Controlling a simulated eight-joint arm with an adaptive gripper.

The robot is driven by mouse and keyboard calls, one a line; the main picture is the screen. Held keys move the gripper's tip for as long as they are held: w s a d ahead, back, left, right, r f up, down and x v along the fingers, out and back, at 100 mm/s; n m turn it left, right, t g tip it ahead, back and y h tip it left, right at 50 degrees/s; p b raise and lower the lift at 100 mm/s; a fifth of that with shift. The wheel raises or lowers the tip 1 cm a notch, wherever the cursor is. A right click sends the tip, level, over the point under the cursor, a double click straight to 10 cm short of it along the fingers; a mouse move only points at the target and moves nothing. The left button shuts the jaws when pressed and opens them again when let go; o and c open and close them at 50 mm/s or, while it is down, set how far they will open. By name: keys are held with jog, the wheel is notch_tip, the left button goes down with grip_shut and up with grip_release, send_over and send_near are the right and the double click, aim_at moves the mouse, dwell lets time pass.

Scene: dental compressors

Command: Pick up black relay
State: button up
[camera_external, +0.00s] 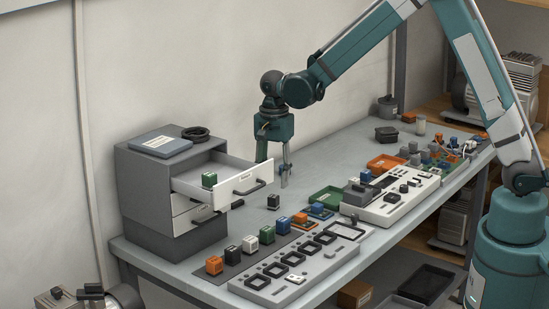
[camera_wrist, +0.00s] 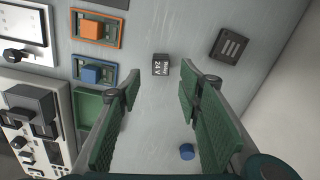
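A small black relay (camera_external: 273,201) stands alone on the grey bench, right of the open drawer. In the wrist view the black relay (camera_wrist: 160,65) shows a white "Relay 24V" label and lies just beyond the gap between my fingertips. My gripper (camera_external: 274,172) hangs pointing down above the bench, close to this relay and apart from it. In the wrist view my gripper (camera_wrist: 158,85) has its green-padded fingers spread wide with nothing between them. Another black relay (camera_external: 232,255) stands in the front row beside an orange one.
The grey cabinet (camera_external: 145,190) has its top drawer (camera_external: 240,178) pulled out near my gripper, with a green relay (camera_external: 209,180) in it. A row of coloured relays and a socket panel (camera_external: 300,268) lie in front. A blue cylinder (camera_wrist: 187,152) shows below the fingers.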

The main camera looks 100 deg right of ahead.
aim_at(273, 196)
jog(key=shift+f, duration=1.3)
jog(key=shift+f, duration=0.1)
jog(key=shift+w+f+b, duration=0.1)
jog(key=shift+f+b, duration=0.2)
jog(key=shift+f, duration=2.2)
jog(key=c, duration=0.9)
